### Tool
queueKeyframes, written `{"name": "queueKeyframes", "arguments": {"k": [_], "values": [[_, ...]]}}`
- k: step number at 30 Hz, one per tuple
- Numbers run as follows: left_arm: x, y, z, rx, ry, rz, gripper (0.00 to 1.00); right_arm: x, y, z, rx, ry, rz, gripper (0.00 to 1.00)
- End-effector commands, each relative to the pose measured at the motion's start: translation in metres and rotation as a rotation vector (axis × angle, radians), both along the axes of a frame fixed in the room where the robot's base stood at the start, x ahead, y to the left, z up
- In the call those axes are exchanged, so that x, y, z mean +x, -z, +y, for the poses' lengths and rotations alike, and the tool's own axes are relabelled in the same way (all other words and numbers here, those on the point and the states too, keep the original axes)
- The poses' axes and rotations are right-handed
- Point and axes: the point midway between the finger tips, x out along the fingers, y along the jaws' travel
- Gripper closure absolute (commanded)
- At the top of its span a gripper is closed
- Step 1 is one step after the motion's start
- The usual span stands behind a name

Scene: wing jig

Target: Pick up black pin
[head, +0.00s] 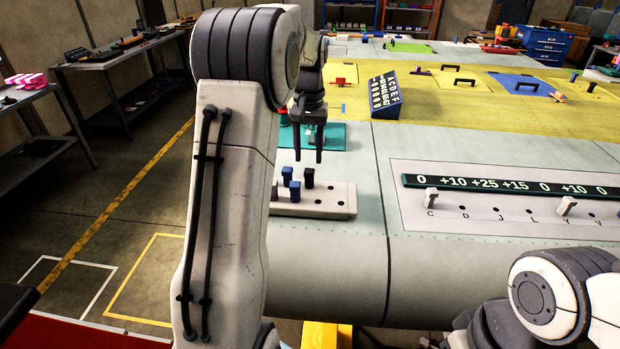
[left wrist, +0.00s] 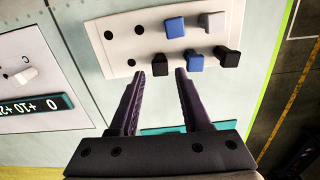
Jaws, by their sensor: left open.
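A black pin (head: 309,178) stands upright in the pale peg block (head: 335,206), at the right end of the back row of pins. In the left wrist view this black pin (left wrist: 160,65) shows between the fingertips, with a gap on each side. My left gripper (head: 308,158) is open, pointing down just above it. A second black pin (left wrist: 227,57) stands at the block's other end in the left wrist view; my arm hides it in the head view. My right gripper does not show; only part of the right arm is in view.
Two blue pins (head: 287,175) and a grey pin (left wrist: 212,23) stand close to the black ones. Empty holes fill the other end of the block. A teal mat (head: 332,137) lies behind, and a lettered panel (head: 480,205) with pale levers stands right.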

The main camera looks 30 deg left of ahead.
Motion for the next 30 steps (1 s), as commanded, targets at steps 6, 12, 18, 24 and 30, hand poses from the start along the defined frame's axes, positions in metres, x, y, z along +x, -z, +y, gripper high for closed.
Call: {"name": "queueKeyframes", "arguments": {"k": [6, 12, 18, 24, 30], "values": [[0.000, 0.020, -0.001, 0.000, 0.002, 0.001, 0.53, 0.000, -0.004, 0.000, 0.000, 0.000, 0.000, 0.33], [0.006, 0.043, 0.002, -0.002, 0.002, 0.005, 0.53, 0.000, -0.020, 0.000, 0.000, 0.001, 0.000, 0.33], [0.007, 0.068, 0.003, 0.000, 0.002, 0.001, 0.53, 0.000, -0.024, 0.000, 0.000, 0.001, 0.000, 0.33], [0.008, 0.071, 0.003, 0.000, 0.002, -0.002, 0.53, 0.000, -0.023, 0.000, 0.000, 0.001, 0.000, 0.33], [0.008, 0.071, 0.003, 0.000, 0.002, -0.002, 1.00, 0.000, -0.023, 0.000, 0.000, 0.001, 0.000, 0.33]]}}
